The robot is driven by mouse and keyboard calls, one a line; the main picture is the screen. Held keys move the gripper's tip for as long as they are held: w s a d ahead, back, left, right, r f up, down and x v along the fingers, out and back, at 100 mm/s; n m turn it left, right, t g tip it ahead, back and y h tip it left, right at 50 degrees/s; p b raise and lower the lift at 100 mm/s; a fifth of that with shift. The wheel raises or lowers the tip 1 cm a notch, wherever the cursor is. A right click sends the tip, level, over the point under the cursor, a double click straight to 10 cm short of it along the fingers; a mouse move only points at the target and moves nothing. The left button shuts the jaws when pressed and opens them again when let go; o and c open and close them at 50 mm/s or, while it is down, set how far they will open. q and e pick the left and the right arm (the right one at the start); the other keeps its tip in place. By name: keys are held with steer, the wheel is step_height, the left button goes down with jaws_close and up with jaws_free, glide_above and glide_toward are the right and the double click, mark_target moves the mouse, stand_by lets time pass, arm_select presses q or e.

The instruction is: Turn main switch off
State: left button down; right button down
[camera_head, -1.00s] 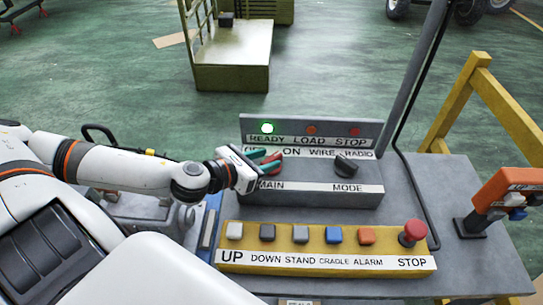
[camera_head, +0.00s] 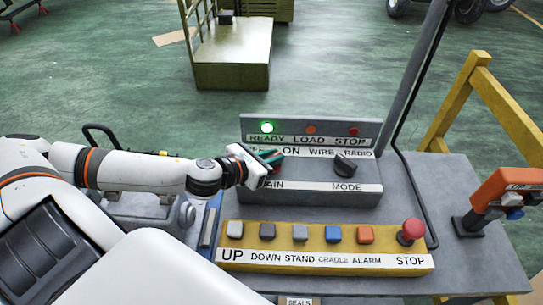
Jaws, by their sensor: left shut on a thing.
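The control console stands on a grey table, with its main switch between the OFF and ON labels, above the partly covered MAIN label (camera_head: 272,186). My left gripper (camera_head: 270,158) reaches in from the left with teal fingertips and is shut on the main switch knob. The knob is mostly hidden by the fingers, so I cannot tell its exact angle. The READY lamp (camera_head: 267,127) glows green. The LOAD lamp (camera_head: 311,129) and STOP lamp (camera_head: 353,132) are dull red. My right gripper is not in view.
The black mode knob (camera_head: 345,164) is right of the main switch. In front is a yellow button box (camera_head: 325,257) with several buttons and a red stop button (camera_head: 411,232). A grey post (camera_head: 415,70) rises behind; an orange control handle (camera_head: 503,192) stands at right.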

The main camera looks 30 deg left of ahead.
arm_select(q)
steer(key=shift+d+r+n+y+p, duration=0.1)
steer(key=shift+r+n+y+p, duration=0.1)
steer(key=shift+n+y+p, duration=0.8)
steer(key=n+g+y+p, duration=0.1)
steer(key=n+y+p, duration=0.3)
steer(key=y+p, duration=0.1)
steer(key=n+g+y+p, duration=0.2)
steer(key=n+y+p, duration=0.3)
steer(key=p, duration=0.1)
steer(key=n+g+y+p, duration=0.2)
steer(key=n, duration=0.1)
steer(key=shift+f+g, duration=0.1)
steer(key=shift+g, duration=0.3)
steer(key=shift+f+n+g+y, duration=0.1)
steer(key=shift+n+g+y, duration=0.9)
steer(key=shift+n+g, duration=0.95)
steer(key=c, duration=1.4)
jaws_free()
steer(key=shift+g, duration=0.25)
steer(key=shift+o, duration=0.2)
